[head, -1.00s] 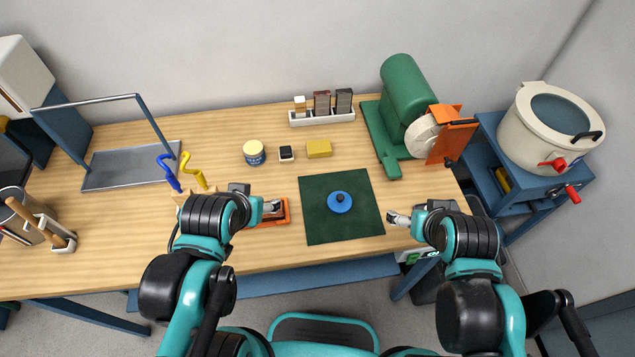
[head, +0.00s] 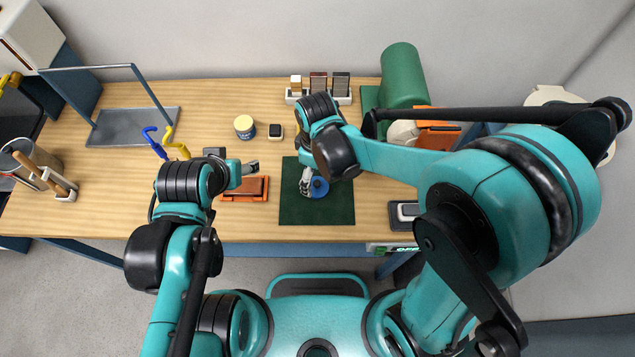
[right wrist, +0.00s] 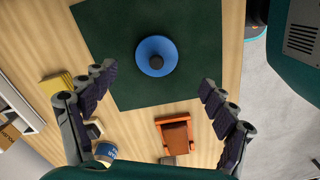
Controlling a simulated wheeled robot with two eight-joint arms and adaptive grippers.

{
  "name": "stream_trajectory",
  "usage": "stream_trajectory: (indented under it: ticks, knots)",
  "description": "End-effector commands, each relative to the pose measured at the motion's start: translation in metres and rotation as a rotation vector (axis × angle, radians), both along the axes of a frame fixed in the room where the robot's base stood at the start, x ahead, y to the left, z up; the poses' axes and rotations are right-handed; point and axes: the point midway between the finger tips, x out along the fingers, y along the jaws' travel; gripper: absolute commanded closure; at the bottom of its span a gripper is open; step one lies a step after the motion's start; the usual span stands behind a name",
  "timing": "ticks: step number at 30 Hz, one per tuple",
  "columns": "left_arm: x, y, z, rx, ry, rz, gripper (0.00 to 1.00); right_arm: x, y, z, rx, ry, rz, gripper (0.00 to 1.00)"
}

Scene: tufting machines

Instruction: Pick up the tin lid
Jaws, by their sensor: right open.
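The tin lid (head: 321,188) is a blue disc with a dark knob, lying on the dark green mat (head: 318,212). In the right wrist view the lid (right wrist: 144,49) shows in full, ahead of the fingertips and between their lines. My right gripper (right wrist: 158,78) is open and empty, its fingers spread wider than the lid. In the head view my right gripper (head: 306,182) is over the mat and partly hides the lid. My left gripper (head: 251,168) is by the orange-framed block (head: 245,190); its jaw gap is unclear.
A blue tin with a pale yellow top (head: 244,127) and a small dark-topped box (head: 275,132) stand behind. A white rack (head: 342,99) is at the back. The green machine (head: 403,75) stands back right, partly behind my right arm.

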Motion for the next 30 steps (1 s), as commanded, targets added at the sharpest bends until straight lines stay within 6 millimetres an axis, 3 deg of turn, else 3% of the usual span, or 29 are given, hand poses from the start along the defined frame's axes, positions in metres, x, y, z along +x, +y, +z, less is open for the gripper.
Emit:
stream_trajectory:
  ticks: [12,22,23,27,30]
  knots:
    - [0.000,0.000,-0.024,0.000,0.000,0.000,0.41,0.003,-0.005,-0.060,0.001,-0.002,-0.005,0.15]
    - [0.000,0.000,-0.025,0.000,0.000,0.000,0.41,0.003,-0.005,-0.067,0.001,-0.003,-0.005,0.15]
    - [0.000,0.000,-0.025,0.000,0.000,0.000,0.41,0.003,-0.005,-0.067,0.001,-0.003,-0.005,0.20]
    - [0.000,0.000,-0.025,0.000,0.000,0.000,0.41,0.003,-0.005,-0.066,0.001,-0.003,-0.005,0.57]
    - [0.000,0.000,-0.025,0.000,0.000,0.000,0.41,0.003,-0.005,-0.067,0.001,-0.003,-0.005,0.60]
